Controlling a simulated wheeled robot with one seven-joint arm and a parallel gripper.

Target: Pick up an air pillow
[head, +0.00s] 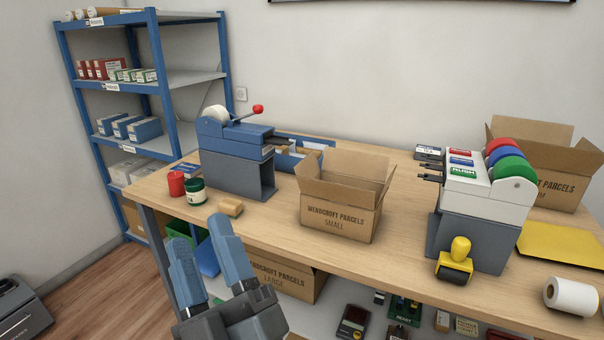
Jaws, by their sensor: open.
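No air pillow can be made out for sure in the head view. My gripper (203,236) is at the lower left, in front of the counter's near edge, with its two blue fingers apart and nothing between them. The fingers point up and away from me. Behind them, under the counter, a green bin (180,231) and a blue item (207,259) are partly hidden, and I cannot tell what they hold. An open carton marked small (340,215) stands upright on the counter; its inside bottom is hidden.
The wooden counter (270,225) carries a blue tape dispenser (238,160), a label machine (485,190), a yellow-handled stamp (455,262) and a white roll (572,296). A blue shelf rack (150,83) stands at the left. A large carton (285,283) sits below the counter.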

